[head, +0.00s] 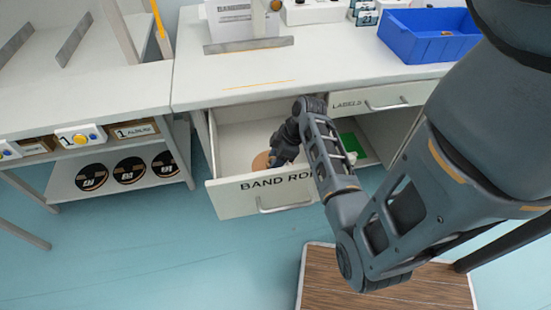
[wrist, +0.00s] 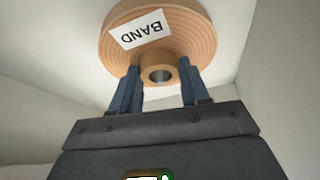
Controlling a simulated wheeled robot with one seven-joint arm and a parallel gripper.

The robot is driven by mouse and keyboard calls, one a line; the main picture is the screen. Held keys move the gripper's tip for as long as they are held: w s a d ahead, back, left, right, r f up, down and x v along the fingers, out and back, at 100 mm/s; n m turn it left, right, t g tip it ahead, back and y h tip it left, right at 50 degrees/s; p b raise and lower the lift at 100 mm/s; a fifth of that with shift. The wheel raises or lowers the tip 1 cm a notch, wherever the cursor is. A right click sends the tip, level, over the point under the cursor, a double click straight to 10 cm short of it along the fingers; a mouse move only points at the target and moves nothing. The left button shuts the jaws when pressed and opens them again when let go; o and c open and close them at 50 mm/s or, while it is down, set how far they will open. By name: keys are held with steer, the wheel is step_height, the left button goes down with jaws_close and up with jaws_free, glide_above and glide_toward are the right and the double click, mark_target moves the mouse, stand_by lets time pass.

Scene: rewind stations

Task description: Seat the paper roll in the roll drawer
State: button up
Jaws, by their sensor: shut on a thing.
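The paper roll (wrist: 185,30) is a tan disc with a white label reading BAND and a narrower hub with a hole. In the wrist view my gripper (wrist: 159,78) is shut on this hub, one finger on each side. In the head view the roll (head: 262,161) shows only as a tan edge, mostly hidden by my gripper (head: 279,158). Both are inside the open roll drawer (head: 226,196), whose front reads BAND RO, the rest covered by my arm. I cannot tell whether the roll touches the drawer floor.
A shut LABELS drawer (head: 385,98) is to the right, above a shelf with a green sheet (head: 351,146). A blue bin (head: 425,40) stands on the counter (head: 320,62). Several black rolls (head: 130,170) sit on the left shelf. A wooden platform (head: 335,275) lies on the floor.

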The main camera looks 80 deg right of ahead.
steer(key=shift+f, duration=0.1)
steer(key=o, duration=1.3)
steer(key=v, duration=1.2)
steer(key=shift+p, duration=0.35)
